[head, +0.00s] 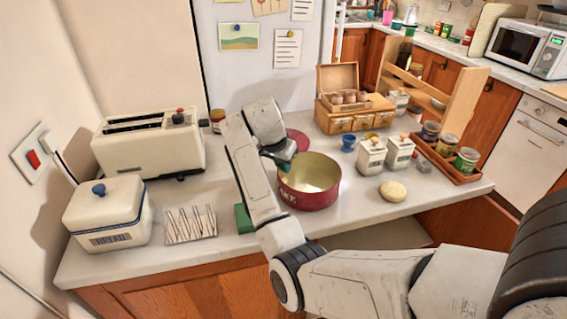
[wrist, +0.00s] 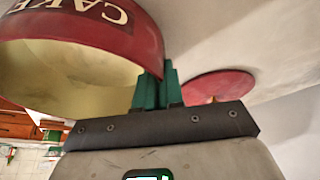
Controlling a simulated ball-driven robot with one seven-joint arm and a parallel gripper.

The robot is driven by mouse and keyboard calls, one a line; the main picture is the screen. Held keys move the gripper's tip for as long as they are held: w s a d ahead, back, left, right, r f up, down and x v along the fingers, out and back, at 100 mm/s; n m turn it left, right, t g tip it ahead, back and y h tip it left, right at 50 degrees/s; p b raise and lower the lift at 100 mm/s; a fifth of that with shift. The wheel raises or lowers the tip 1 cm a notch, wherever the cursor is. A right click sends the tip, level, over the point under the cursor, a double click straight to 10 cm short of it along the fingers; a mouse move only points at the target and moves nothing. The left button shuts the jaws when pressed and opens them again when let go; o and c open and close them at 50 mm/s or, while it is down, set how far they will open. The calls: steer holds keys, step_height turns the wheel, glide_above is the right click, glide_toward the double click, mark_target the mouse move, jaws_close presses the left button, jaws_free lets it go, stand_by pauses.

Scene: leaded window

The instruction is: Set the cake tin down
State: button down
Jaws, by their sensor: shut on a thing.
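The cake tin (head: 318,201) is a round, open red tin with a cream inside, near the middle of the counter in the head view. It fills the upper left of the wrist view (wrist: 136,40), with the lettering "CAKE" on its side. My gripper (head: 281,162) is shut on the tin's wall at the rim, on its left side in the head view. Its green fingers also show in the wrist view (wrist: 155,90). I cannot tell whether the tin's base touches the counter. A flat red disc, perhaps its lid (head: 298,137), lies behind the tin.
On the counter (head: 345,226), a toaster (head: 150,142), bread bin (head: 108,212), toast rack (head: 190,225) and green block (head: 244,218) stand left. Two white canisters (head: 371,158), a blue cup (head: 348,142) and a pale round item (head: 393,190) are right. Bare counter lies in front of the tin.

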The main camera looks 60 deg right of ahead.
steer(key=shift+f, duration=0.15)
steer(key=c, duration=1.3)
jaws_free()
steer(key=shift+o, duration=0.2)
steer(key=p+v, duration=0.1)
steer(key=v, duration=1.1)
